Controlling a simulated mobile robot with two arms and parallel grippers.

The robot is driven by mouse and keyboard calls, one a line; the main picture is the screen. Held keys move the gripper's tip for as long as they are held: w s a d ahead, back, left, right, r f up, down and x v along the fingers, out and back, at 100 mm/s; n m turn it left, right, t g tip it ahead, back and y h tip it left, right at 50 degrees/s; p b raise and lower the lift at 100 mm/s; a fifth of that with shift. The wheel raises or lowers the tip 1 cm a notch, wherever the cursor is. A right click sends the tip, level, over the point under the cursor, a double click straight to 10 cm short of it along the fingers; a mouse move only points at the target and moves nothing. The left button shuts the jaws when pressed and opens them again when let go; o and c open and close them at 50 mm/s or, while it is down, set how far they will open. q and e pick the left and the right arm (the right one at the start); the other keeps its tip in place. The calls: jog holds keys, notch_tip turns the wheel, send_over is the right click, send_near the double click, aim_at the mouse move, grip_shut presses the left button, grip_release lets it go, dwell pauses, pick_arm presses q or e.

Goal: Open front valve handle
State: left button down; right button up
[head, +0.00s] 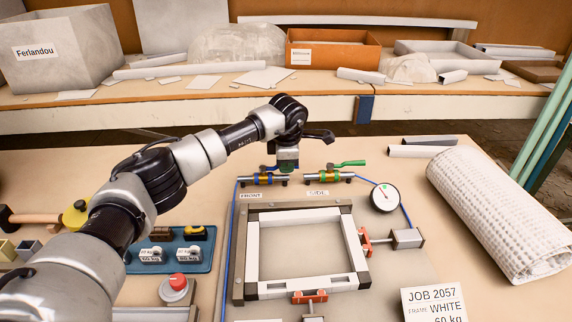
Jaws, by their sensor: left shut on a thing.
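The front valve (263,180) is a brass and blue fitting above the FRONT label (250,195), at the back left of the frame. Part of its blue handle (270,168) shows beside my left gripper; the rest is hidden. My left gripper (286,165) points down over the right end of this valve and is shut on the handle. Its fingertips are small and partly hidden. The side valve (328,177) has a green handle (349,163) reaching to the right, above the SIDE label (317,192). My right gripper is not in view.
A pressure gauge (385,198) and a blue hose stand right of the valves. The frame (302,210) with red-tipped clamps (366,240) lies in front. A blue tray (197,262), a red button (178,282) and a rolled white cloth (497,210) lie around.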

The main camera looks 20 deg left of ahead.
pick_arm(q)
jog(key=shift+w, duration=0.1)
jog(key=shift+n, duration=0.3)
jog(key=c, duration=1.1)
grip_release()
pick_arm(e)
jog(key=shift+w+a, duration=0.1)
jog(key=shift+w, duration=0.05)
pick_arm(q)
jog(key=shift+r, duration=0.1)
jog(key=shift+s+d+r, duration=0.15)
jog(key=shift+s+r, duration=0.15)
jog(key=shift+r, duration=1.45)
jog(key=shift+s+d+r, duration=0.15)
jog(key=shift+s+r, duration=0.15)
jog(key=shift+r, duration=1.4)
jog(key=shift+s+d+r, duration=0.15)
jog(key=shift+s+r, duration=0.15)
jog(key=shift+r, duration=1.45)
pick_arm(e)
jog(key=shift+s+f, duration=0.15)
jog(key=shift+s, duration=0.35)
